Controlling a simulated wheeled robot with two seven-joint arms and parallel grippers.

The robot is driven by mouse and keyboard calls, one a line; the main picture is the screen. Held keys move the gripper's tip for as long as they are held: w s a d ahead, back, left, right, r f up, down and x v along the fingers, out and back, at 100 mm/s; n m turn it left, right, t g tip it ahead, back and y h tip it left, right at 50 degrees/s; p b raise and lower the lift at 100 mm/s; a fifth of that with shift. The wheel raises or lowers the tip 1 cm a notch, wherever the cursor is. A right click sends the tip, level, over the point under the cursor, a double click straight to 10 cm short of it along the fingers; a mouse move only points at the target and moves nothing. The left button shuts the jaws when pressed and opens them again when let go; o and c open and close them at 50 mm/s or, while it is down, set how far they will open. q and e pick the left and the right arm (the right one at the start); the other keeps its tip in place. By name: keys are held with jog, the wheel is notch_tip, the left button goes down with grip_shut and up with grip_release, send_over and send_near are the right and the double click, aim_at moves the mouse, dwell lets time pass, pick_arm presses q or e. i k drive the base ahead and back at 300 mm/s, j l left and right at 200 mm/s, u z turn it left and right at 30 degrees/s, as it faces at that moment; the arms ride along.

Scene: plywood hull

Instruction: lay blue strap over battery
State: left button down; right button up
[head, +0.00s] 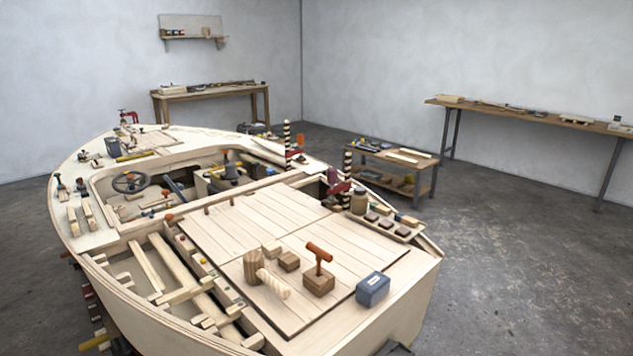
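A blue-grey box (372,291) with a pale label sits upright at the near right corner of the hull's plank deck. It may be the battery, but I cannot tell for certain. A dark blue-grey long piece (175,188) lies slanted inside the cockpit opening; I cannot tell whether it is a strap. I make out no clear blue strap lying on the box. Neither of my grippers shows in the head view.
The plywood hull (390,318) fills the middle. Wooden blocks, a mallet (270,274) and an orange-handled block (319,275) stand on its deck. A low cart (395,168), a back bench (205,92) and a right bench (530,112) stand beyond. Concrete floor is clear at right.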

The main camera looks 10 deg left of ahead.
aim_at(178, 187)
jog(key=j+z, duration=0.15)
jog(key=j, duration=0.3)
jog(key=k+j+z, duration=0.15)
jog(key=j, duration=0.25)
jog(key=j+z, duration=0.15)
jog(key=j, duration=0.3)
jog(key=k+j+z, duration=0.15)
jog(key=j, duration=0.25)
jog(key=j+z, duration=0.2)
jog(key=j, duration=0.55)
jog(key=i+j+z, duration=0.1)
jog(key=j+z, duration=0.15)
jog(key=j, duration=0.55)
jog(key=j+z, duration=0.2)
jog(key=j, duration=0.5)
jog(key=k+j+z, duration=0.25)
jog(key=j, duration=0.5)
jog(key=k+j+z, duration=0.15)
jog(key=j, duration=0.3)
jog(key=k+j+z, duration=0.15)
jog(key=j, duration=0.35)
jog(key=k+j+z, duration=0.15)
jog(key=j, duration=0.25)
jog(key=k+j+z, duration=0.15)
jog(key=j, duration=0.3)
jog(key=k+j+z, duration=0.15)
jog(key=j, duration=0.25)
jog(key=k, duration=0.1)
